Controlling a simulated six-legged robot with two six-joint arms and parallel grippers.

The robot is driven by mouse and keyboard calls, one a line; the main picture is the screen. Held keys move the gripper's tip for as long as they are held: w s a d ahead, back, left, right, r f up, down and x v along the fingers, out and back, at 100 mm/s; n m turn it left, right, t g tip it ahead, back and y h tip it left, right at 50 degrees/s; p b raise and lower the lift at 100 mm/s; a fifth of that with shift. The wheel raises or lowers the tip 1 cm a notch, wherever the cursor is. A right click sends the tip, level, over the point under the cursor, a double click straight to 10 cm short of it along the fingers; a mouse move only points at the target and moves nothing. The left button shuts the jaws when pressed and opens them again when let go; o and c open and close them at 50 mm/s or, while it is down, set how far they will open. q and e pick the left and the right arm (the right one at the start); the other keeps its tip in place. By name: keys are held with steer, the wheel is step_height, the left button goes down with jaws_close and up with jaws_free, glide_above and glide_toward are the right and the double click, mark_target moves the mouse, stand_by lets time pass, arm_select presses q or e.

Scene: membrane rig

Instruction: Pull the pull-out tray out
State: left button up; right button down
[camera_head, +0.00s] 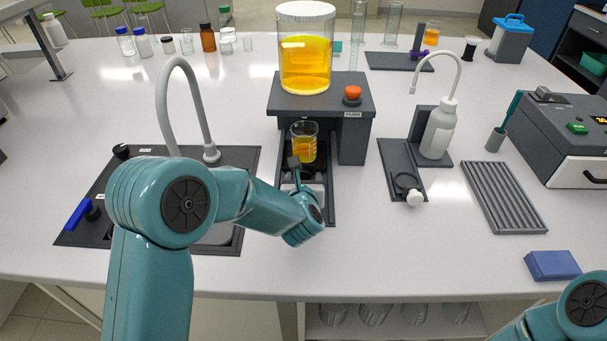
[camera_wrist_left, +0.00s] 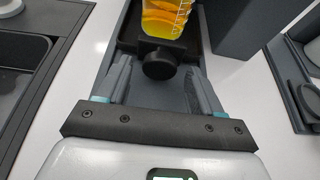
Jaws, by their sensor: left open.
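The pull-out tray (camera_wrist_left: 128,33) is dark and sits in a channel low in the dark stand (camera_head: 320,98). A beaker of yellow-orange liquid (camera_head: 304,144) stands in it, just below the stand's front edge in the head view. The tray's round black knob (camera_wrist_left: 158,66) faces me in the left wrist view. My left gripper (camera_wrist_left: 158,72) is open, with one finger on each side of the knob; I cannot tell whether they touch it. In the head view my left arm hides most of this gripper. My right gripper is out of view; only its arm shows at lower right.
A large vessel of yellow liquid (camera_head: 304,62) and a red push button (camera_head: 352,92) top the stand. A sink with a grey tap (camera_head: 210,153) lies left, a white wash bottle (camera_head: 438,130) right. The channel (camera_head: 322,216) runs toward me; bare bench lies before it.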

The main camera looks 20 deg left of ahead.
arm_select(q)
steer(key=shift+w+a+f, duration=0.2)
steer(key=shift+w+f, duration=0.05)
steer(key=shift+w, duration=0.3)
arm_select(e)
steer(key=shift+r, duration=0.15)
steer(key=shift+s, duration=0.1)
